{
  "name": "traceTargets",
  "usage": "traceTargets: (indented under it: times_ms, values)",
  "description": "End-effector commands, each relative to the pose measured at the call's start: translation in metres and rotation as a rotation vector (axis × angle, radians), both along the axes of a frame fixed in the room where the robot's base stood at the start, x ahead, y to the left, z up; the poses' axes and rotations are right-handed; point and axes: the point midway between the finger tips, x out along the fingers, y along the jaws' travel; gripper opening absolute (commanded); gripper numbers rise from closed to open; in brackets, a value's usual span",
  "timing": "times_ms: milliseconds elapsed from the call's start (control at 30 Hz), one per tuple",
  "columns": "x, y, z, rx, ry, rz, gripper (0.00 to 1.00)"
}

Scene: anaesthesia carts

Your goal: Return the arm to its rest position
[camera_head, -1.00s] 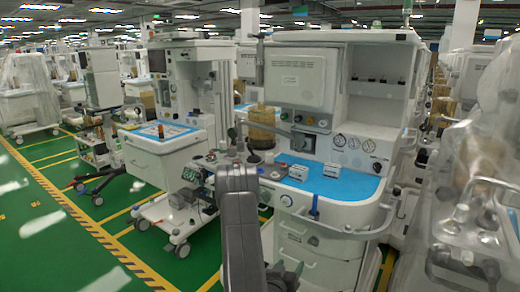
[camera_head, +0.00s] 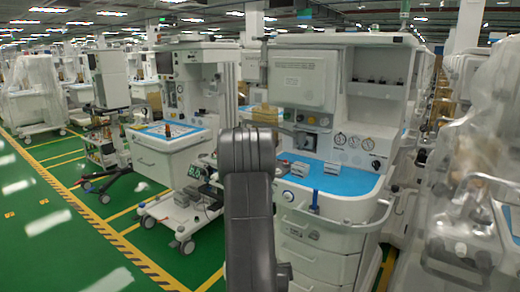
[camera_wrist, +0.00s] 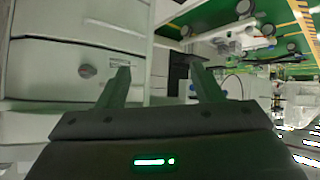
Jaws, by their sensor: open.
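My arm shows in the head view as a dark grey column raised in front of the nearest anaesthesia cart (camera_head: 335,212). My gripper (camera_wrist: 158,84) shows in the wrist view with its two dark fingers spread apart and nothing between them. Behind the fingers are pale drawer fronts (camera_wrist: 50,75) with a round grey knob, seen turned on their side. The gripper itself cannot be made out in the head view.
The near cart has a blue worktop (camera_head: 335,180) with small boxes on it. A second cart (camera_head: 165,158) stands to the left. A plastic-covered cart (camera_head: 465,190) stands close on the right. Green floor (camera_head: 60,235) is clear at the left.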

Motion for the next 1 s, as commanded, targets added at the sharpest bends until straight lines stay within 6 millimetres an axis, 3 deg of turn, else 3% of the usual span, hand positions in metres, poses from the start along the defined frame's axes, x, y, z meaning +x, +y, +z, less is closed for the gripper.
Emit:
traceTargets:
  times_ms: [300, 767, 1000]
  values:
    - [-0.016, 0.005, 0.005, 0.001, 0.084, 0.057, 0.60]
    - [-0.018, 0.006, 0.006, 0.002, 0.093, 0.059, 0.60]
    - [-0.033, 0.004, 0.017, 0.010, 0.109, 0.048, 0.60]
